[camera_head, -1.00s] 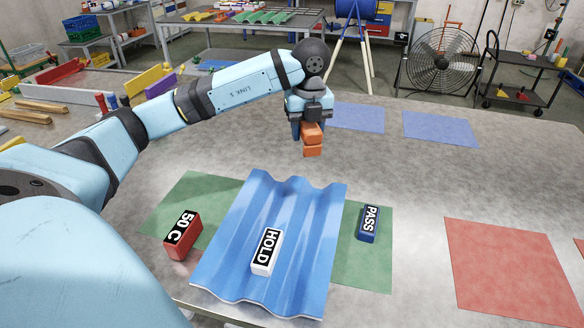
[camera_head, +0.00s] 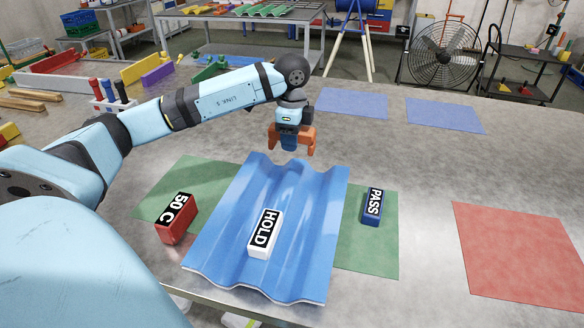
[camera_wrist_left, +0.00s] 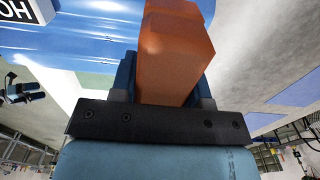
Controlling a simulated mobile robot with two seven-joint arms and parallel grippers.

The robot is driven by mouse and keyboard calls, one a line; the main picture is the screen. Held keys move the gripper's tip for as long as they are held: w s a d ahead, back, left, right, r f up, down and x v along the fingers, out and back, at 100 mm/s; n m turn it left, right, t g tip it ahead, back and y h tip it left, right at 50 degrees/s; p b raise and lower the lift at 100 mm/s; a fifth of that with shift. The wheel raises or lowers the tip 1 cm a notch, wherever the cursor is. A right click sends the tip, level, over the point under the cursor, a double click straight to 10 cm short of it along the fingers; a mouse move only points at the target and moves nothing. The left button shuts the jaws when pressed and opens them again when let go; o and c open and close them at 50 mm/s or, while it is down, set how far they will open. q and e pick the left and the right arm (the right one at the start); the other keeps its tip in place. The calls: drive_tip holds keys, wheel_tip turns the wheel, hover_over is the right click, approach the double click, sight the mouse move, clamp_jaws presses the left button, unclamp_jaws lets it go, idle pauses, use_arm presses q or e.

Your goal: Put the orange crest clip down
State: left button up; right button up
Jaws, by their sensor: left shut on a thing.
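The orange crest clip (camera_head: 307,137) is a blocky, bridge-shaped piece. My left gripper (camera_head: 289,143) is shut on it and holds it just beyond the far edge of the blue corrugated sheet (camera_head: 300,210), with the clip's two ends pointing down. In the left wrist view the orange clip (camera_wrist_left: 172,60) stands between the dark fingers (camera_wrist_left: 165,85), and part of the blue sheet (camera_wrist_left: 70,40) shows behind it. I cannot tell whether the clip touches anything below. My right gripper is not in view.
A white HOLD block (camera_head: 263,234) lies on the sheet. A red 50 C block (camera_head: 177,218) and a blue PASS block (camera_head: 372,207) stand beside it on a green mat (camera_head: 370,255). Blue mats (camera_head: 352,103) and a red mat (camera_head: 520,250) lie flat. Bare table separates them.

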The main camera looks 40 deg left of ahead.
sight(292, 178)
use_arm(q)
wheel_tip(292, 178, down, 10)
drive_tip(key=shift+r+b, duration=0.1)
drive_tip(key=shift+b, duration=0.5)
drive_tip(key=shift+s+f, duration=0.1)
drive_tip(key=shift+f, duration=0.45)
drive_tip(key=shift+d, duration=0.1)
drive_tip(key=o, duration=1)
drive_tip(key=shift+f, duration=0.2)
drive_tip(key=shift+s+d, duration=0.1)
drive_tip(key=shift+s, duration=0.05)
drive_tip(key=r+p, duration=0.1)
drive_tip(key=r, duration=1.2)
drive_tip(key=shift+w+a+r+p, duration=0.2)
drive_tip(key=shift+p, duration=0.2)
